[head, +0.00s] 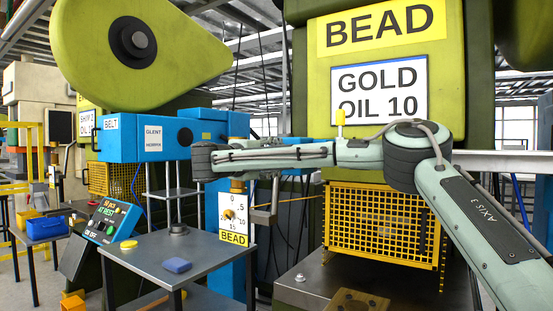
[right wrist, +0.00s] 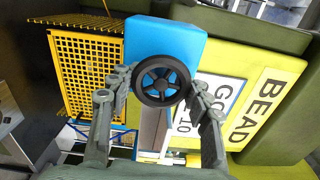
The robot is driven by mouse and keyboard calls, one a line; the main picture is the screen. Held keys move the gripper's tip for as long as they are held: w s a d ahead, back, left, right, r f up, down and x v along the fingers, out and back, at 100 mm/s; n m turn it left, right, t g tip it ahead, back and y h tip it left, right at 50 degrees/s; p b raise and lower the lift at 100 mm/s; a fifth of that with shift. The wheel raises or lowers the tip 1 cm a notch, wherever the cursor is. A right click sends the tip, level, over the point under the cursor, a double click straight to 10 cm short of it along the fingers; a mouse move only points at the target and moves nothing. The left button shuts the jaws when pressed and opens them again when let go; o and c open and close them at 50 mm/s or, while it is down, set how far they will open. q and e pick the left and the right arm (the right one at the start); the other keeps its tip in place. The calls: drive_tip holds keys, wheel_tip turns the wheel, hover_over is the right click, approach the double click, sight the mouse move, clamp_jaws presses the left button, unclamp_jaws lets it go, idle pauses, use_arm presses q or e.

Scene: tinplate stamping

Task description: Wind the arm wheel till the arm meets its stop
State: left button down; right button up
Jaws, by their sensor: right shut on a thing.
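The arm wheel (right wrist: 162,80) is a small black spoked wheel in the right wrist view, in front of a blue housing (right wrist: 190,43). My right gripper (right wrist: 160,88) has a finger on either side of its rim and is shut on it. I cannot make out the arm's stop. My left gripper is not in view.
Yellow mesh guards (head: 380,228) front the large green BEAD machine (head: 385,90). A blue bin (head: 45,228) sits far left.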

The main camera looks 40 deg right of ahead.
drive_tip(key=shift+a+n, duration=0.1)
drive_tip(key=shift+n, duration=0.4)
drive_tip(key=o, duration=1.2)
drive_tip(key=v, duration=1.2)
drive_tip(key=x, duration=1.2)
